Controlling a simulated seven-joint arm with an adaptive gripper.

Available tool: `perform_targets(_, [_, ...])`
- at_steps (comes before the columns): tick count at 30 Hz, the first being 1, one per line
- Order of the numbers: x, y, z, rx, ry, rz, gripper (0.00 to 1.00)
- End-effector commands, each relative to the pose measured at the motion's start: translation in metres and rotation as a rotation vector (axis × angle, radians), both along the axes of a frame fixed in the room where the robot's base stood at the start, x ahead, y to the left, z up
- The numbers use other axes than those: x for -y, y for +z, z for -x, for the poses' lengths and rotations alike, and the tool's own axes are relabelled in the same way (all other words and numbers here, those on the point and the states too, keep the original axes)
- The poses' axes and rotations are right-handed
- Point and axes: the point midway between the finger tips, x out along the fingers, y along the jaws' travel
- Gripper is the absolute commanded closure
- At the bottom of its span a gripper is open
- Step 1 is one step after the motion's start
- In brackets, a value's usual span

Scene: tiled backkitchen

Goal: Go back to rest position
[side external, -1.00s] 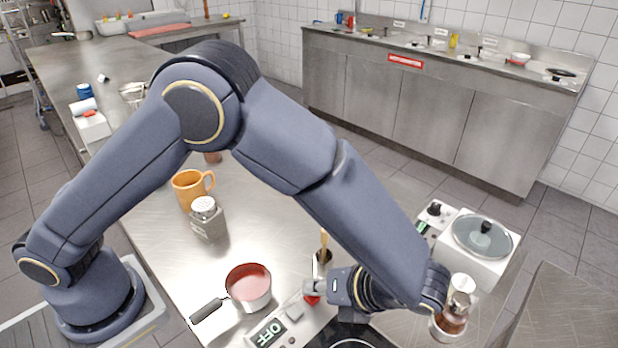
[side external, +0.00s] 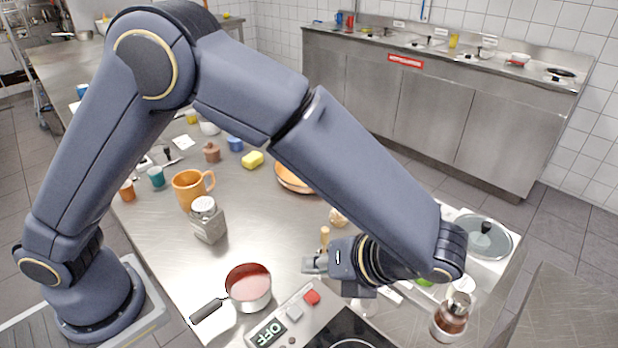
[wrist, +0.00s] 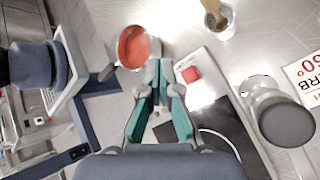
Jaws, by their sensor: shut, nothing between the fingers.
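My gripper (side external: 310,264) is shut with nothing in it. In the side view it is in the air over the work table, just above the red button (side external: 312,297) of the hob's control panel. In the wrist view my gripper (wrist: 160,68) shows its two fingers together, between the saucepan with red contents (wrist: 133,45) and the red button (wrist: 190,74). It appears clear of both.
The saucepan (side external: 248,287) stands at the front. A metal shaker (side external: 208,222) and an orange mug (side external: 188,190) stand behind it. The panel's display (side external: 266,333) reads OFF.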

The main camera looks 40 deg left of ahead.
Motion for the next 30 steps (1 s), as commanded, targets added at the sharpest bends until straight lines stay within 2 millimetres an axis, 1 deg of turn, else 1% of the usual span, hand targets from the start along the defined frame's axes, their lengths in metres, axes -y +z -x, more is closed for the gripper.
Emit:
perform_targets(1, [0.000, 0.004, 0.000, 0.001, 0.001, 0.001, 1.00])
perform_targets(4, [0.000, 0.009, 0.000, 0.001, 0.001, 0.001, 1.00])
perform_targets(12, [0.000, 0.010, 0.000, 0.000, 0.002, 0.000, 1.00])
perform_targets(14, [-0.003, 0.010, -0.003, 0.002, 0.013, 0.001, 1.00])
perform_targets(16, [-0.011, 0.021, -0.011, 0.025, 0.047, 0.023, 1.00])
perform_targets(17, [-0.017, 0.030, -0.017, 0.044, 0.070, 0.041, 1.00])
perform_targets(18, [-0.028, 0.045, -0.023, 0.075, 0.105, 0.067, 1.00])
perform_targets(20, [-0.051, 0.071, -0.029, 0.121, 0.175, 0.107, 1.00])
perform_targets(21, [-0.069, 0.089, -0.029, 0.158, 0.229, 0.141, 1.00])
perform_targets(23, [-0.098, 0.112, -0.025, 0.228, 0.329, 0.201, 1.00])
perform_targets(24, [-0.116, 0.125, -0.019, 0.286, 0.406, 0.243, 1.00])
perform_targets(26, [-0.140, 0.141, -0.008, 0.382, 0.532, 0.306, 1.00])
perform_targets(27, [-0.155, 0.149, 0.002, 0.449, 0.620, 0.348, 1.00])
perform_targets(29, [-0.174, 0.158, 0.017, 0.558, 0.761, 0.413, 1.00])
perform_targets(30, [-0.184, 0.162, 0.027, 0.634, 0.860, 0.457, 1.00])
